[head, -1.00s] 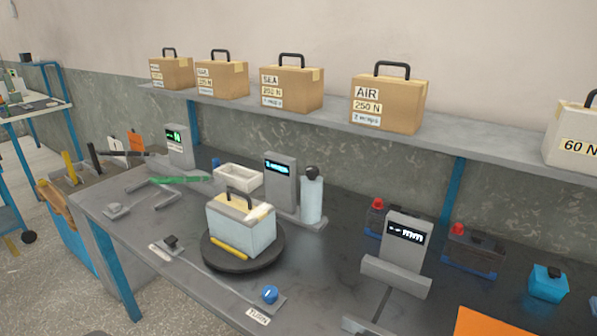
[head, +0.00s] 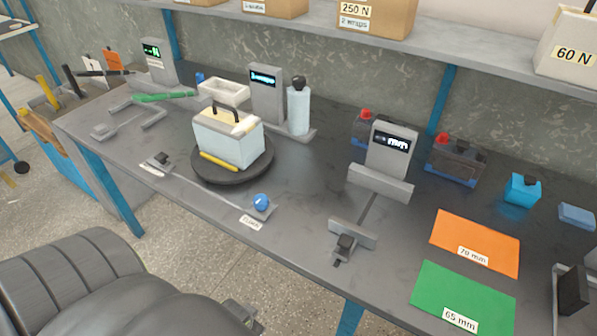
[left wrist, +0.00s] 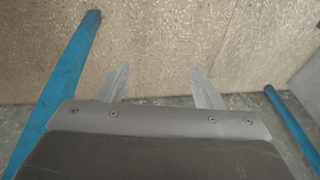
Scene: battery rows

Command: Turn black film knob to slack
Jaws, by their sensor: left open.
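A black knob (head: 298,83) tops a pale, upright film roll (head: 299,112), which stands on the grey base of a lit display post (head: 267,92). I cannot read which setting the knob is at. Beside it, a white case with a black handle (head: 225,142) sits on a round black turntable (head: 265,160). My left gripper shows in the left wrist view (left wrist: 160,85) with its two fingers apart and nothing between them. It is low, facing the floor, away from the knob. My left arm fills the lower left of the head view.
A blue knob (head: 261,202) and a small black knob (head: 161,158) sit along the bench's front edge. A mm gauge (head: 390,150), dark batteries (head: 457,160), orange (head: 472,240) and green (head: 460,295) mats lie right. A shelf (head: 400,42) overhangs the back. Blue bench legs (left wrist: 60,85) flank my left gripper.

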